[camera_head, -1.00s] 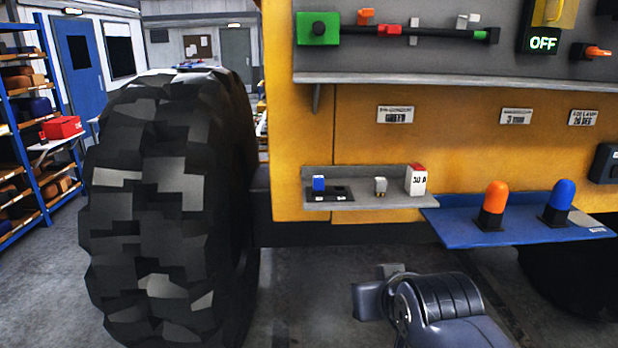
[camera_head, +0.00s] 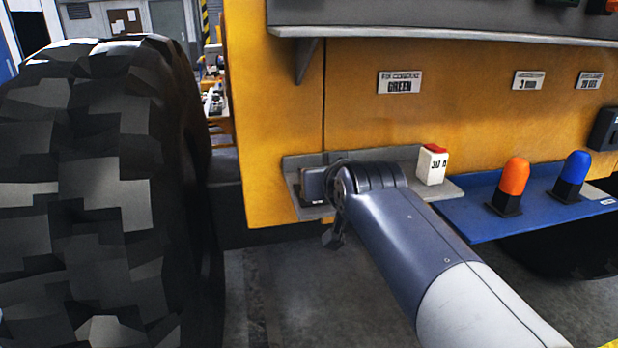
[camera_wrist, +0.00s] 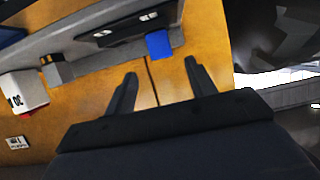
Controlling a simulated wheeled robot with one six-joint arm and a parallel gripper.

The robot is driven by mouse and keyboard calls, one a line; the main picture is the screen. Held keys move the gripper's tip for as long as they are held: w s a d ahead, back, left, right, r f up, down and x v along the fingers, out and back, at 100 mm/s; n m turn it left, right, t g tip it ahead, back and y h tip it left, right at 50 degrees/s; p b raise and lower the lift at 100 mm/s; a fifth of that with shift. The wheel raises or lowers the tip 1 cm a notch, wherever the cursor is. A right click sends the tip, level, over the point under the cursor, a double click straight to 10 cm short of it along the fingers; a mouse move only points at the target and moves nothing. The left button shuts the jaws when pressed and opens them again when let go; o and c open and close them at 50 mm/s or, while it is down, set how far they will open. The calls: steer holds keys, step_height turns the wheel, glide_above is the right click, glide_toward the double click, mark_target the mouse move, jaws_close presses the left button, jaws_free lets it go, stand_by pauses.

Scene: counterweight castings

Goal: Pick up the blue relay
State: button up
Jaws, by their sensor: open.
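The blue relay (camera_wrist: 158,44) sits at the end of a black socket strip (camera_wrist: 118,29) on the grey shelf (camera_wrist: 88,38) in the wrist view. My gripper (camera_wrist: 160,68) is open and empty, its two dark fingers pointing toward the shelf. The relay shows just beyond the fingertips, roughly between them, and is not gripped. How much gap remains in depth, I cannot tell. In the head view my wrist and arm cover the relay, and my gripper is mostly hidden in front of the shelf (camera_head: 440,186).
A white 30 A block with a red top (camera_head: 432,165) stands at the shelf's right. A small grey block (camera_wrist: 55,70) is beside it. Orange (camera_head: 513,180) and blue (camera_head: 575,173) beacons stand on a blue tray (camera_head: 480,222). A large tyre (camera_head: 95,190) fills the left; another shelf overhangs above.

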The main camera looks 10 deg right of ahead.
steer(key=shift+p+x, duration=1)
steer(key=shift+x, duration=2.6)
steer(key=shift+s+a+f, duration=0.1)
steer(key=shift+a, duration=0.05)
steer(key=shift+c, duration=0.3)
steer(key=c, duration=1)
